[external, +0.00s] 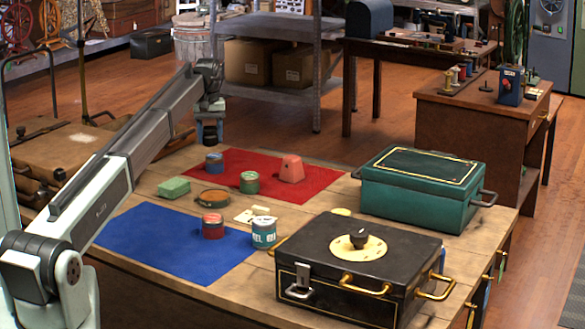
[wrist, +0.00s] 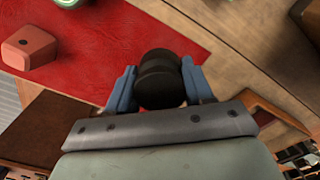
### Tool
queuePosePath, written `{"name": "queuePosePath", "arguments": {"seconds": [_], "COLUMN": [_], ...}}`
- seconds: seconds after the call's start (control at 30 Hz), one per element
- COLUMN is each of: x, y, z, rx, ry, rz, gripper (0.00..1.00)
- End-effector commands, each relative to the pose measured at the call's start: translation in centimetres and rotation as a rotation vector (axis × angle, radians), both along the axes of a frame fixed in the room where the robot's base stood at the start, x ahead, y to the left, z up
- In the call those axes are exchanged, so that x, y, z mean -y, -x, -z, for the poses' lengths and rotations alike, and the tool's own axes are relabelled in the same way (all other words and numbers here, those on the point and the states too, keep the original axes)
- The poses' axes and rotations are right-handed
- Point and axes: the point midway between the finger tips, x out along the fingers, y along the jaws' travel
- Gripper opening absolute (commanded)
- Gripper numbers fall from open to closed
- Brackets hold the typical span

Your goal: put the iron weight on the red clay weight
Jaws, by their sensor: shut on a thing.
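The iron weight (wrist: 160,80) is a dark, round, grooved piece held between the blue fingers of my gripper (wrist: 158,82) in the wrist view. In the external view my gripper (external: 210,122) is raised above the back left of the table, and a dark shape shows at its fingers. The red clay weight (external: 292,169) is a salmon-red block with a narrower top and a small dark hole. It stands on the red cloth, to the right of my gripper, and shows at the upper left of the wrist view (wrist: 29,48). The two weights are apart.
The red cloth (external: 322,178) also bears a blue tin (external: 214,163) and a green tin (external: 249,183). A green block (external: 174,188) and a brown tin (external: 212,197) lie nearby. A green chest (external: 420,195) and a black box (external: 330,290) stand at the right.

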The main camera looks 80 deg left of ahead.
Motion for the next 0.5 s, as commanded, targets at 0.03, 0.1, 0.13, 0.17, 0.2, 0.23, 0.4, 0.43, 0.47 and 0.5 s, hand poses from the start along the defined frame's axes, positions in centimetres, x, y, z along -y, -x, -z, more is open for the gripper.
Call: {"name": "queuePosePath", "arguments": {"seconds": [0.03, 0.1, 0.13, 0.17, 0.2, 0.23, 0.4, 0.43, 0.47, 0.5], "x": [0.7, 1.7, 2.1, 2.5, 3.1, 3.5, 5.6, 5.9, 6.2, 6.5], "y": [-2.3, -4.9, -6.1, -7.2, -8.7, -9.8, -15.6, -16.5, -17.3, -18.2], "z": [-0.5, -0.9, -1.1, -1.3, -1.6, -1.9, -3.3, -3.5, -3.7, -4.0], "rx": [0.002, 0.004, 0.005, 0.006, 0.008, 0.009, 0.013, 0.014, 0.014, 0.015], "ry": [-0.004, -0.007, -0.009, -0.01, -0.012, -0.014, -0.02, -0.02, -0.02, -0.02], "rz": [0.025, 0.055, 0.067, 0.079, 0.096, 0.108, 0.169, 0.175, 0.182, 0.186], "gripper": [0.0, 0.0, 0.0, 0.0, 0.0, 0.0, 0.0, 0.0, 0.0, 0.0]}}
